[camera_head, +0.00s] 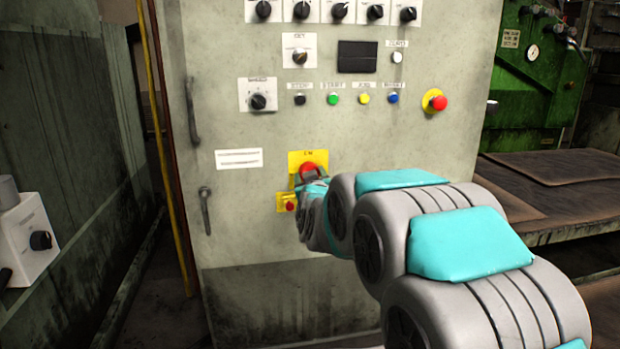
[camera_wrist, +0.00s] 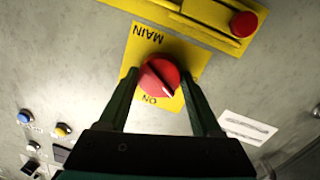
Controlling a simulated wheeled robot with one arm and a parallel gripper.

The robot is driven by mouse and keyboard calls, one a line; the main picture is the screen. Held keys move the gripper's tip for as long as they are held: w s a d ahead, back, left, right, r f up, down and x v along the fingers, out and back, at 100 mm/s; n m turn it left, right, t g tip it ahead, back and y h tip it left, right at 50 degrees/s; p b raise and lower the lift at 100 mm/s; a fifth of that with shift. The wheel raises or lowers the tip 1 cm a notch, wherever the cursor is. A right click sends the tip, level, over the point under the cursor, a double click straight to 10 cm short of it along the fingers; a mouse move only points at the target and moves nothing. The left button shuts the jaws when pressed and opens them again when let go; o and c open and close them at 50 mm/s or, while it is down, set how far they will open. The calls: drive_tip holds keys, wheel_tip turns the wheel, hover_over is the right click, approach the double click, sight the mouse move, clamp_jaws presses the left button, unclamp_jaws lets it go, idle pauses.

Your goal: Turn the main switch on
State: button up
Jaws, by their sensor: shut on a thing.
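The main switch is a red rotary knob (camera_wrist: 158,80) on a yellow plate (camera_wrist: 185,57) in the wrist view. The plate reads MAIN and ON, upside down there. A white pointer line on the knob slants toward the lower right, to one side of the word ON. My gripper (camera_wrist: 161,74) has one finger on each side of the knob and is shut on it. In the head view the red knob (camera_head: 309,168) and its yellow plate (camera_head: 295,156) sit low on the grey cabinet. My gripper (camera_head: 312,180) covers the knob's lower part there.
A smaller yellow plate with a red button (camera_head: 290,206) is just below the switch; that red button (camera_wrist: 243,24) also shows in the wrist view. A red emergency button (camera_head: 438,103), coloured push buttons (camera_head: 333,99) and dials (camera_head: 258,102) are higher. Door handles (camera_head: 205,210) stick out at left.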

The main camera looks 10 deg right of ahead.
drive_tip(key=m, duration=0.5)
drive_tip(key=m+y+b, duration=0.1)
drive_tip(key=m, duration=0.4)
drive_tip(key=shift+d+r+m+g+y, duration=0.1)
drive_tip(key=shift+m+g+y, duration=0.2)
drive_tip(key=shift+m, duration=0.1)
idle(0.4)
drive_tip(key=o, duration=1.4)
drive_tip(key=shift+s, duration=0.1)
drive_tip(key=s, duration=0.7)
drive_tip(key=shift+s+r, duration=0.3)
drive_tip(key=shift+r, duration=0.1)
